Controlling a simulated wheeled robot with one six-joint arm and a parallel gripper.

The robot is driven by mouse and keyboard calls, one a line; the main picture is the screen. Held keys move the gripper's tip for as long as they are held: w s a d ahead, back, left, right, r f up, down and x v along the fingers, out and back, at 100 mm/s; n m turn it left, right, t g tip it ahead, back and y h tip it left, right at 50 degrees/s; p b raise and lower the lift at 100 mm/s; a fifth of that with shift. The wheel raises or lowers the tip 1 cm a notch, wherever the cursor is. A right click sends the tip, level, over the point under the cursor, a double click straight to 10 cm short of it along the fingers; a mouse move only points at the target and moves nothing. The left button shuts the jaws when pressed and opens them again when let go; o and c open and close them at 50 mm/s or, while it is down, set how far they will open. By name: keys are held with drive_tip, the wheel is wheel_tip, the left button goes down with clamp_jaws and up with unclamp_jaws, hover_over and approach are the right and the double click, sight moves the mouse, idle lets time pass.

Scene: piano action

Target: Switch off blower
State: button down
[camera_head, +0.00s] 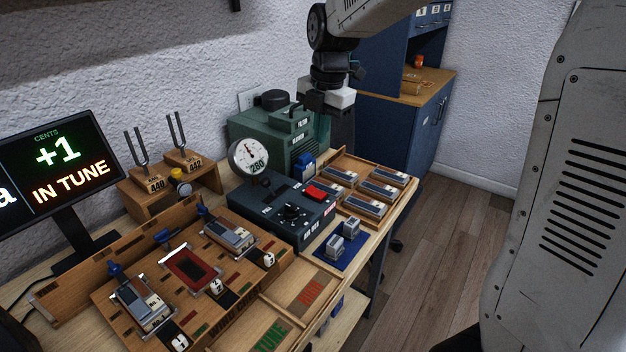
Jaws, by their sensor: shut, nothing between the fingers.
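The blower (262,125) is a green box with vents at the back of the bench, against the wall. In front of it stands a dark teal control box (265,207) with a red switch (316,193) on its top right part and a dark knob (291,213) beside it. I cannot tell the switch's position. A round gauge (249,158) marked 280 stands at the box's back left. My gripper (326,108) is shut and empty, raised above the bench by the blower's right side, apart from the switch. Its fingertips are small and dark.
A tray (398,181) of several metal reeds lies right of the control box. Tuning forks (137,152), a wooden reed board (128,328) and a monitor (55,165) reading "+1 IN TUNE" are at left. Floor at right is clear.

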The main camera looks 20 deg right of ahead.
sight(313, 189)
drive_tip(key=shift+w+f+n, duration=0.1)
drive_tip(key=shift+w+n, duration=0.2)
drive_tip(key=f, duration=0.4)
drive_tip(key=w+f, duration=0.1)
drive_tip(key=f, duration=0.4)
drive_tip(key=a+f, duration=0.1)
drive_tip(key=f, duration=0.4)
drive_tip(key=shift+w, duration=0.2)
drive_tip(key=shift+d, duration=0.1)
